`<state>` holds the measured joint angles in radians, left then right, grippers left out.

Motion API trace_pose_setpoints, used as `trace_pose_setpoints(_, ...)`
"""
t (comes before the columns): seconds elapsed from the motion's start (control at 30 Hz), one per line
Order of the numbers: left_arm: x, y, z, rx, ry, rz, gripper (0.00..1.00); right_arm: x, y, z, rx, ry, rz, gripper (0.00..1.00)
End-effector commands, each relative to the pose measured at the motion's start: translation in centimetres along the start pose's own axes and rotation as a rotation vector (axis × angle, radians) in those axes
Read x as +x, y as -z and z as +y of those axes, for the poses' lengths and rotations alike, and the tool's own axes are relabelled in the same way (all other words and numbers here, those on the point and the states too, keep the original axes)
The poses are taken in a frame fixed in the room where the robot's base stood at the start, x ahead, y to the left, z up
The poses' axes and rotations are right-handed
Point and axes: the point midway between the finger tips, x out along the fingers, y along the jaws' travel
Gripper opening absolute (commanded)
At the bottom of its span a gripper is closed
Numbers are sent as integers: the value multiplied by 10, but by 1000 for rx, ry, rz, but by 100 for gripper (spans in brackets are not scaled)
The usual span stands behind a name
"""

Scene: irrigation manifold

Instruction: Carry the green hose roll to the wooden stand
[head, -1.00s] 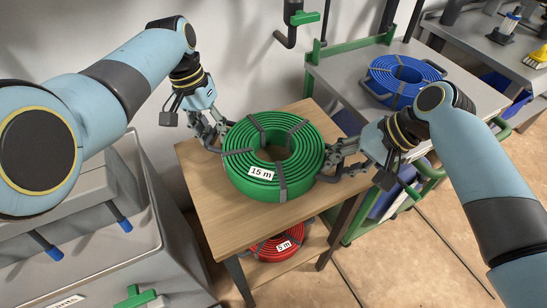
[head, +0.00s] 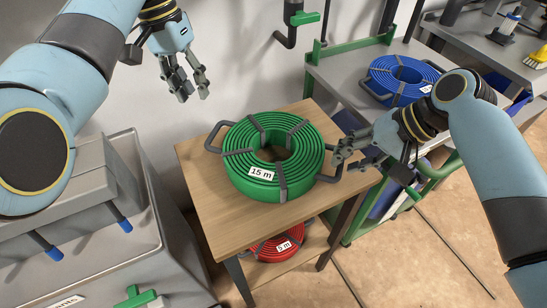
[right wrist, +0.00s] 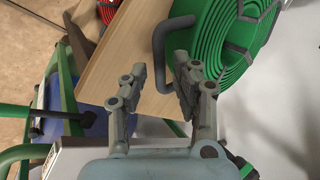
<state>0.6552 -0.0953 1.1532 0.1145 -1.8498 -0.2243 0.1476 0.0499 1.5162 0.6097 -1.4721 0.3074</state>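The green hose roll (head: 272,157), labelled 15 m and bound with grey straps, lies flat on top of the wooden stand (head: 216,222). It has a grey handle at its left and another at its right. My left gripper (head: 192,92) is open and empty, above and left of the roll, apart from it. My right gripper (head: 340,160) is beside the roll's right handle. In the right wrist view its fingers (right wrist: 158,80) are spread and the handle (right wrist: 163,45) shows just beyond and between them; the green roll (right wrist: 225,45) is further up.
A red hose roll (head: 277,246) labelled 5 m lies on the stand's lower shelf. A blue hose roll (head: 402,78) lies on a grey-topped cart (head: 345,75) at the right. A grey unit (head: 150,245) stands close at the left. Wall pipework with a green valve (head: 304,18) hangs behind.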

Motion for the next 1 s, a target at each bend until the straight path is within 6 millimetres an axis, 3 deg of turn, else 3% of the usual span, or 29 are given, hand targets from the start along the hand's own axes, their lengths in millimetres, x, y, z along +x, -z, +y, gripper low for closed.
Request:
trace_pose_setpoints(0.2,0,0,0,0,0,0,29,-52,2,1,-2,-3,4,29)
trace_pose_setpoints(0.4,0,0,0,0,0,0,29,-82,1,1,0,-2,2,29)
trace_pose_setpoints(0.6,0,0,0,0,0,0,29,-91,0,0,0,-1,-1,29)
trace_pose_setpoints(1.0,0,0,0,0,0,0,29,-90,0,0,1,0,-1,29)
